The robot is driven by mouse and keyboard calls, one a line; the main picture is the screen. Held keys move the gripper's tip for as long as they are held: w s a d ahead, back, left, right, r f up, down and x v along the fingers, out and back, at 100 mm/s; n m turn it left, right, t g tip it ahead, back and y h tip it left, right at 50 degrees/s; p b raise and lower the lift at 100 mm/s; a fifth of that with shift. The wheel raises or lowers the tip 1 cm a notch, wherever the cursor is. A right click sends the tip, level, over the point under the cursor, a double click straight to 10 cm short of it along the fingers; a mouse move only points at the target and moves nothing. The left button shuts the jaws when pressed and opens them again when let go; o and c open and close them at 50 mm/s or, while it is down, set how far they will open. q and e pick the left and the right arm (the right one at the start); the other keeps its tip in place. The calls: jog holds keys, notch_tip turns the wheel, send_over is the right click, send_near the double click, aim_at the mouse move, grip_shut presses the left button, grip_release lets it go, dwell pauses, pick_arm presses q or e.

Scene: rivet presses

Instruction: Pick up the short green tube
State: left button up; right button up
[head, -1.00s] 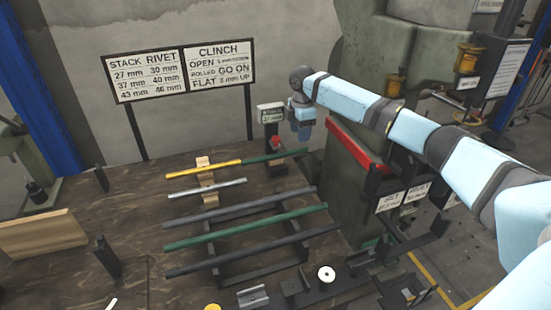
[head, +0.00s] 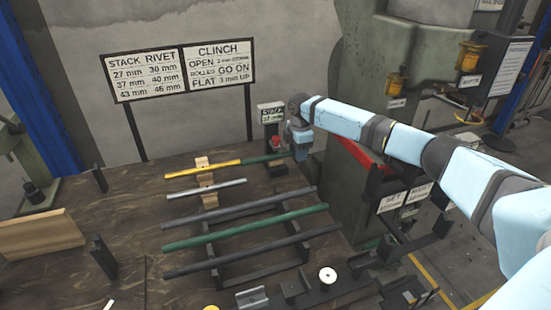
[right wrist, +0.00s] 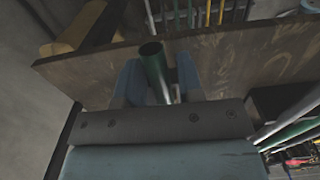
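The short green tube (head: 262,158) lies at the back of the bench, in line with a yellow tube (head: 203,169) and meeting its right end. My right gripper (head: 302,153) points down at the green tube's right end. In the right wrist view the open end of the green tube (right wrist: 154,62) stands between the two fingers of my right gripper (right wrist: 158,80). The fingers look apart, with a narrow gap on the tube's right side. Whether the left finger touches the tube is unclear. My left gripper is not in view.
A small stack display (head: 271,113) with a red knob (head: 275,142) stands just behind the tube. A wooden block (head: 202,162) sits under the yellow tube. A silver tube (head: 206,188) and a longer green tube (head: 245,227) lie in front. The green press (head: 345,190) stands right.

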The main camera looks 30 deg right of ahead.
grip_shut()
jog(key=shift+r, duration=0.15)
